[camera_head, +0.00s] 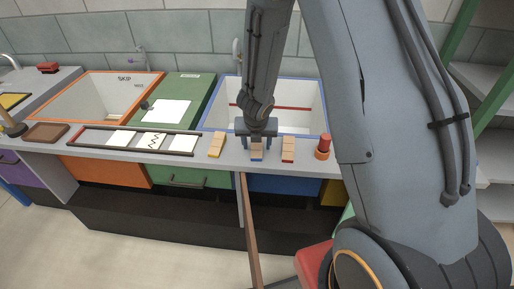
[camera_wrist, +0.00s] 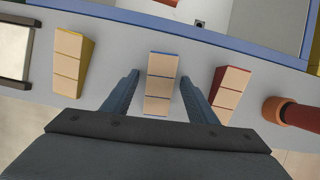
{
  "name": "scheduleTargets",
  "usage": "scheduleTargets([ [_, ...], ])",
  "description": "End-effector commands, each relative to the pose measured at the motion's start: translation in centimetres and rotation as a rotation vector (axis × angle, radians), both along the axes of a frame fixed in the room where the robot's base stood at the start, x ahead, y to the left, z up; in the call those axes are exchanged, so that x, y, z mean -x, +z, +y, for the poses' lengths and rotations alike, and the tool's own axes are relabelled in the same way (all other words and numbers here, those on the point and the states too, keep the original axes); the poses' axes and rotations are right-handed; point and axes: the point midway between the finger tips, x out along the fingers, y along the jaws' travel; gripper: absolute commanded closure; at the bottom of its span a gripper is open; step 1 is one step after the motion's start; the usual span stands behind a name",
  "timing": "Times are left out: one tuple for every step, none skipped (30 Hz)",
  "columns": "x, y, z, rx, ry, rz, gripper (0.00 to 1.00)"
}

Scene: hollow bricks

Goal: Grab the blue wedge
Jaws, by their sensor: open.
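The blue wedge (camera_wrist: 161,84) stands on the grey counter in the middle of the wrist view. It shows a tan top face in three parts with thin blue edges. My gripper (camera_wrist: 160,78) is open, with one finger on each side of the wedge and a visible gap to each. In the head view my gripper (camera_head: 257,142) is over the wedge (camera_head: 257,153) at the counter's front edge and partly hides it. I cannot tell how far down the fingers reach beside it.
A yellow wedge (camera_wrist: 72,62) stands to the left and a red wedge (camera_wrist: 230,92) to the right, close to my right finger. A red cylinder in an orange ring (camera_head: 323,147) is further right. A blue-rimmed basin (camera_head: 308,105) lies behind. A framed strip of cards (camera_head: 137,140) lies left.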

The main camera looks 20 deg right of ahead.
Motion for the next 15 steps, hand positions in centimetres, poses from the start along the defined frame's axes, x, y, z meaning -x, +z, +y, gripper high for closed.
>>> scheduleTargets([
  [-0.01, -0.07, 0.01, 0.000, 0.000, 0.000, 0.47],
  [-0.02, -0.09, 0.00, 0.000, 0.000, 0.000, 0.47],
  [-0.01, -0.10, 0.01, 0.000, 0.000, 0.000, 0.47],
  [0.00, -0.11, 0.01, 0.000, 0.000, 0.000, 0.47],
  [0.00, -0.12, 0.00, 0.000, 0.000, 0.000, 0.47],
  [0.00, -0.11, 0.00, 0.000, 0.001, 0.000, 0.47],
  [0.01, -0.11, 0.00, 0.000, 0.001, 0.000, 0.47],
  [0.00, -0.10, 0.00, 0.000, 0.001, 0.000, 0.47],
  [0.01, -0.10, 0.00, 0.000, 0.000, 0.000, 0.47],
  [0.01, -0.10, 0.00, 0.000, 0.000, 0.000, 0.47],
  [0.01, -0.09, 0.00, 0.000, 0.000, 0.000, 0.47],
  [0.01, -0.10, 0.00, 0.000, 0.000, 0.000, 0.47],
  [0.01, -0.10, 0.00, 0.000, 0.000, 0.000, 0.52],
  [0.01, -0.10, 0.00, 0.000, 0.000, 0.000, 0.57],
  [0.01, -0.10, 0.00, 0.000, 0.000, 0.000, 0.64],
])
